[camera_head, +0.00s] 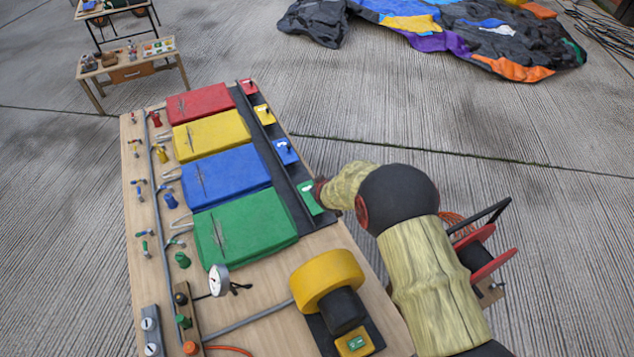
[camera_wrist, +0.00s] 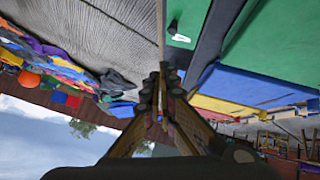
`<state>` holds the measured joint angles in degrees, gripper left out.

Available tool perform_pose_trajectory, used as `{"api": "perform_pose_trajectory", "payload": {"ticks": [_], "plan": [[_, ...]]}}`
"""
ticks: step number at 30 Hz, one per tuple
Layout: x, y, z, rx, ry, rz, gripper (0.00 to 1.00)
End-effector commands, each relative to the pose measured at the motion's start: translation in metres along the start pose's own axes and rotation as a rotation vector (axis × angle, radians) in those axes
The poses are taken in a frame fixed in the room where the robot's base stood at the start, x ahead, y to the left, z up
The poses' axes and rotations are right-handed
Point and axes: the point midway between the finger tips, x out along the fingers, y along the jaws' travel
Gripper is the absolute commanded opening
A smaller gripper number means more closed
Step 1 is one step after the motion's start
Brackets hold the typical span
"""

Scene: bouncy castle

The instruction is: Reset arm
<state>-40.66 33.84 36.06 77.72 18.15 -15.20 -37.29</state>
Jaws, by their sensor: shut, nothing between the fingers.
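My arm (camera_head: 430,280) reaches from the lower right over the right edge of a wooden worktop (camera_head: 270,285). My gripper (camera_wrist: 163,72) is shut and empty in the wrist view. In the head view it is mostly hidden by my wrist, and its end shows beside the green switch plate (camera_head: 310,198). In the wrist view the green plate with its black lever (camera_wrist: 180,30) is just beyond and right of the fingertips. I cannot tell whether the fingers touch it.
Red (camera_head: 200,103), yellow (camera_head: 212,135), blue (camera_head: 225,177) and green (camera_head: 245,225) blocks lie on the worktop. A gauge (camera_head: 218,280) and yellow blower (camera_head: 327,279) are nearer. A red reel (camera_head: 490,255) stands right. A deflated castle (camera_head: 450,30) lies on open concrete behind.

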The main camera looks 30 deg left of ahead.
Motion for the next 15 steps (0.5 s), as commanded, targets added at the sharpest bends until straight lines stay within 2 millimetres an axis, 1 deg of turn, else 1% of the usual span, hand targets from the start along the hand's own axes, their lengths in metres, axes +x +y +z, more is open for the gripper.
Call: {"api": "perform_pose_trajectory", "payload": {"ticks": [1, 6, 13, 15], "plan": [[-0.0054, 0.0011, -0.0012, -0.001, 0.001, 0.0, 0.0], [-0.0124, 0.002, 0.0, -0.001, 0.0, 0.0, 0.0], [-0.0129, 0.002, 0.0002, 0.009, 0.0, 0.0, 0.0], [-0.0129, -0.0023, 0.0061, 0.042, -0.021, -0.015, 0.0]]}}
